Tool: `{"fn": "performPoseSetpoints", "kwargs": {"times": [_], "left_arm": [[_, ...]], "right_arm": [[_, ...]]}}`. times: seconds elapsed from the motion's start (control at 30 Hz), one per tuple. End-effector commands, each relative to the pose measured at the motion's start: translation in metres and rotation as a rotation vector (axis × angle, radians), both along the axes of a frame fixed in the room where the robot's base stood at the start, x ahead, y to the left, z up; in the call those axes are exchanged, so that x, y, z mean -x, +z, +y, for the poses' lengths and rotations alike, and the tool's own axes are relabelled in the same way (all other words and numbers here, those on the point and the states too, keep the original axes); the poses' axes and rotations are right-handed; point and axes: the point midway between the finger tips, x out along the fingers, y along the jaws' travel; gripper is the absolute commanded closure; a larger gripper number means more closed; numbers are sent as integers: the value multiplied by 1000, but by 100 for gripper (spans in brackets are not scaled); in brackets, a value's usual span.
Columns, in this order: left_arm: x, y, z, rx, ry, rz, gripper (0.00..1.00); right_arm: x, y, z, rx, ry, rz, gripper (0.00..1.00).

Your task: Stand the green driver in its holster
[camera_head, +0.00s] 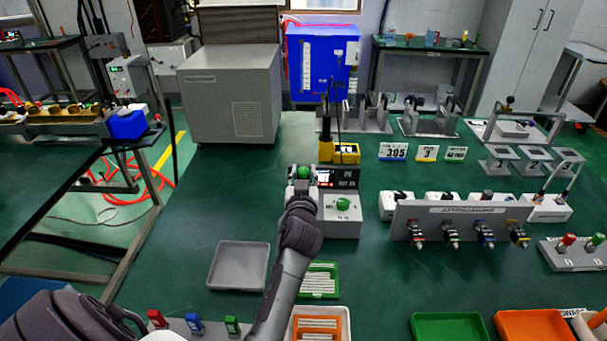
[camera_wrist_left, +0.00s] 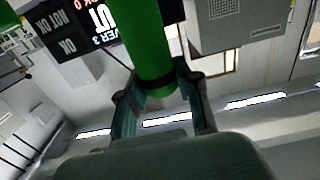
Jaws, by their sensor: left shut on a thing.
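The green driver (camera_wrist_left: 150,40) is a thick green cylinder with a dark band, between the two fingers of my left gripper (camera_wrist_left: 160,92) in the left wrist view. In the head view its green end (camera_head: 303,172) shows at the tip of my left gripper (camera_head: 302,186), beside the grey box with the display. The lower part of the driver is hidden by the gripper. A grey block with red, blue and green (camera_head: 231,325) upright pieces stands at the bottom left; I cannot tell whether the green one is the holster. My right gripper is not in view.
A grey box with a green knob (camera_head: 343,204) and a dark display (camera_head: 345,177) stand right of my left gripper. A yellow block (camera_head: 346,153) is behind. An empty grey tray (camera_head: 239,265) lies left of my arm. The green table is clear left of the gripper.

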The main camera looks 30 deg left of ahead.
Motion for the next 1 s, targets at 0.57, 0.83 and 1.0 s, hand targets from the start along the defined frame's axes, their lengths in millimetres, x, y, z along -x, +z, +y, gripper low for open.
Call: {"fn": "performPoseSetpoints", "kwargs": {"times": [0.57,0.83,1.0], "left_arm": [[0,0,0,-1,-1,-4,100],[0,-2,0,-1,-1,-4,65],[0,-3,0,0,0,-2,37]], "right_arm": [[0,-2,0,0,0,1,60],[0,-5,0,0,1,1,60],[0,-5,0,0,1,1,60]]}}
